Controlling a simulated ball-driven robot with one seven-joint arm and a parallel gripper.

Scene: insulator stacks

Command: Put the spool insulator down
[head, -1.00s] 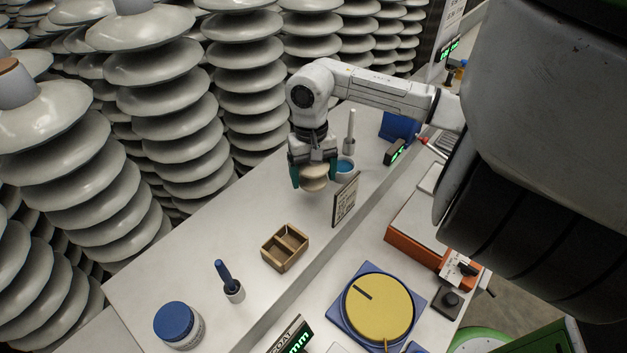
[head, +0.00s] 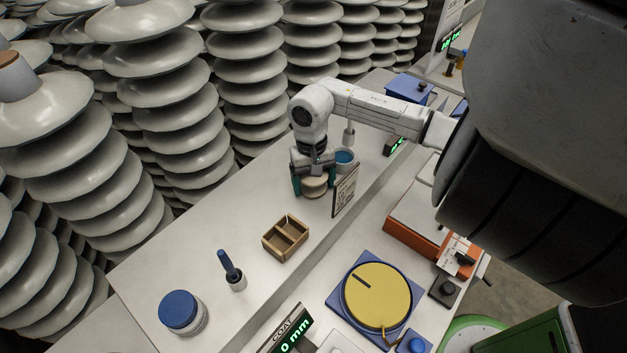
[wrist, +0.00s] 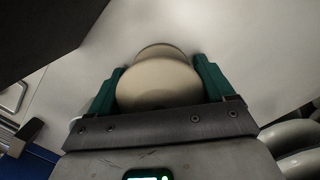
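The spool insulator (head: 315,187) is a cream, rounded, waisted piece. It is low over the pale shelf behind the small sign, and I cannot tell whether its base touches the shelf. My gripper (head: 314,186) points down with its teal fingers on either side of the spool. In the wrist view the spool (wrist: 158,84) sits between the two teal fingers (wrist: 160,86), which look pressed against its sides. It appears upright. Its underside is hidden.
A small sign (head: 345,191) stands close at the right of the spool, with a blue-topped cup (head: 345,160) behind. A wooden divided box (head: 285,240), a brush in a holder (head: 233,272) and a blue-lidded jar (head: 182,312) stand nearer. Shelf left of the gripper is clear.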

